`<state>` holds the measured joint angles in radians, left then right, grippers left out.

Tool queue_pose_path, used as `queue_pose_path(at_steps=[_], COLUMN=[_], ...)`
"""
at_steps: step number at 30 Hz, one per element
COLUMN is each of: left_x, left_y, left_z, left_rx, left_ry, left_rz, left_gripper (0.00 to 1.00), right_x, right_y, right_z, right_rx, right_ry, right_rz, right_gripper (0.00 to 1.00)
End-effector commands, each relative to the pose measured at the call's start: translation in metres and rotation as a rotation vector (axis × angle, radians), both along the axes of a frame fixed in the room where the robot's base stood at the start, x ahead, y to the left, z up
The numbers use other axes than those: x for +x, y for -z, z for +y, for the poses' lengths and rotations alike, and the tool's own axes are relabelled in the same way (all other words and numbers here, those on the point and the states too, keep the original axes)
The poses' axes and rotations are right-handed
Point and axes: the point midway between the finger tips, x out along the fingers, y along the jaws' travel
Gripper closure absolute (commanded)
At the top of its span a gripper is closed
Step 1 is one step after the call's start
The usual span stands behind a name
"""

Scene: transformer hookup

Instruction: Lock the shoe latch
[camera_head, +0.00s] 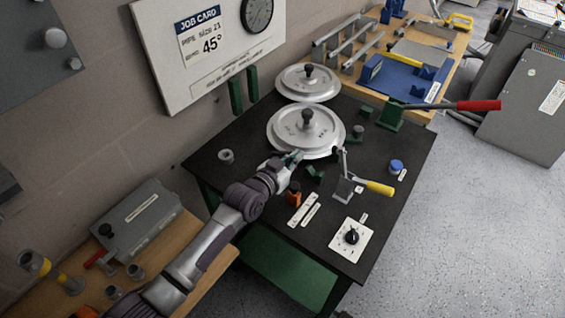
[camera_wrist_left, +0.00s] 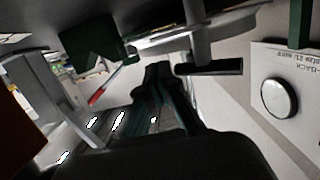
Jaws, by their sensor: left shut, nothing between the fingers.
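A silver round shoe (camera_head: 305,130) with a black knob (camera_head: 307,116) lies on the dark bench; a second silver disc (camera_head: 307,82) lies behind it. My left gripper (camera_head: 296,156) is shut and empty at the near edge of the front shoe. In the left wrist view the shut dark fingertips (camera_wrist_left: 158,72) are close to the shoe's underside or rim (camera_wrist_left: 195,35). A short black bar (camera_wrist_left: 208,68) shows beside them; whether it is the latch, and whether they touch it, I cannot tell. My right gripper is in neither view.
A lever with a yellow grip (camera_head: 379,187), a green block (camera_head: 315,173) and an orange piece (camera_head: 294,190) stand near the gripper. A red-handled lever (camera_head: 478,106) reaches past the bench's right edge. A dial plate (camera_head: 351,240) lies at the front.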

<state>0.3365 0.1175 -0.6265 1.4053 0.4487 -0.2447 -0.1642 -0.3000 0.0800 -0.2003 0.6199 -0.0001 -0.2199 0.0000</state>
Motion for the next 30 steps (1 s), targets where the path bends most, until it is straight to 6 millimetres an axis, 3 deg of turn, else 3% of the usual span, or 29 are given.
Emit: queue_pose_path(at_steps=[20, 30], left_x=[-0.004, -0.055], left_y=[0.000, -0.012], left_z=[0.004, 0.040], left_rx=[0.002, 0.003], left_ry=[-0.001, 0.000], left_rz=[0.001, 0.001], left_gripper=[1.00, 1.00], right_x=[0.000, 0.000], right_y=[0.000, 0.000], right_z=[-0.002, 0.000], right_rx=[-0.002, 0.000], right_ry=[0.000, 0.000], right_rz=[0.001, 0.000], right_gripper=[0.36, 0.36])
